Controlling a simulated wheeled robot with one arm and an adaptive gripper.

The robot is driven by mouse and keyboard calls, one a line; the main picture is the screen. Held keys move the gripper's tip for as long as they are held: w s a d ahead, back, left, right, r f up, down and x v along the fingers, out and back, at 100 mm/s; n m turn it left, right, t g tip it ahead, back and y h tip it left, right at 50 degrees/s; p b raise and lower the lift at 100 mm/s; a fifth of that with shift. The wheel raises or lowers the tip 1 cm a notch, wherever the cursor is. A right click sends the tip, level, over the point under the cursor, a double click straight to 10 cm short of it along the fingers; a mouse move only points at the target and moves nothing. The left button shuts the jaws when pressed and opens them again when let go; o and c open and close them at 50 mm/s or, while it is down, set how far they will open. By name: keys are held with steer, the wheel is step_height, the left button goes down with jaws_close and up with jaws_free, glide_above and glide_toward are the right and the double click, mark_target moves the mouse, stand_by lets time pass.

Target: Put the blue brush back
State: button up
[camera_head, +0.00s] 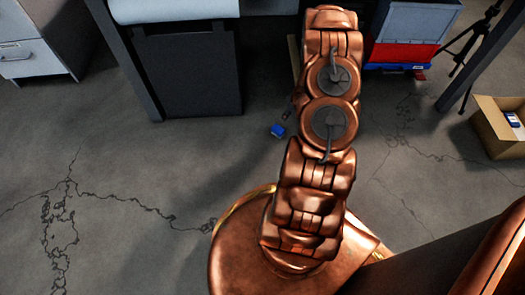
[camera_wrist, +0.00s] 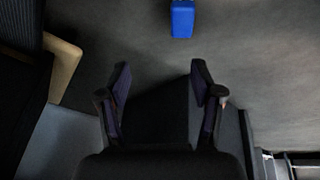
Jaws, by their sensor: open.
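A small blue object (camera_head: 278,131), which looks like the blue brush, lies on the grey floor just left of my arm in the head view. It also shows at the top edge of the wrist view (camera_wrist: 183,18), where its upper part is cut off. My gripper (camera_wrist: 160,75) is open, with nothing between its fingers. The blue object is beyond the fingertips and apart from them. In the head view my gripper is mostly hidden behind my arm.
A dark cabinet (camera_head: 188,72) stands under a table left of my arm. Grey and red bins (camera_head: 405,52) stand at the upper right. An open cardboard box (camera_head: 493,133) and a tripod (camera_head: 470,50) are at the right. The cracked floor at left is clear.

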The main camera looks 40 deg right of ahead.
step_height(320, 180, up, 14)
steer(key=w+m+g+h, duration=0.1)
steer(key=w+g+h, duration=0.1)
steer(key=h, duration=0.1)
steer(key=s+a+r+m+g+h, duration=0.1)
steer(key=s+a+r, duration=0.1)
steer(key=a+r, duration=0.4)
steer(key=s+a+r+g, duration=0.1)
steer(key=s+a+r, duration=0.25)
steer(key=r, duration=0.45)
steer(key=s+a+r+g+y, duration=0.1)
steer(key=s+a+r, duration=0.2)
steer(key=s+a, duration=0.4)
steer(key=s+a+r+g+y, duration=0.1)
steer(key=s+a+r, duration=0.3)
steer(key=s+a, duration=0.4)
steer(key=s+a+r+g+y, duration=0.1)
steer(key=s+a+r+y, duration=0.2)
steer(key=s+a, duration=0.5)
steer(key=a+r, duration=0.1)
steer(key=a, duration=0.7)
steer(key=shift+n, duration=0.4)
steer(key=shift+d, duration=0.1)
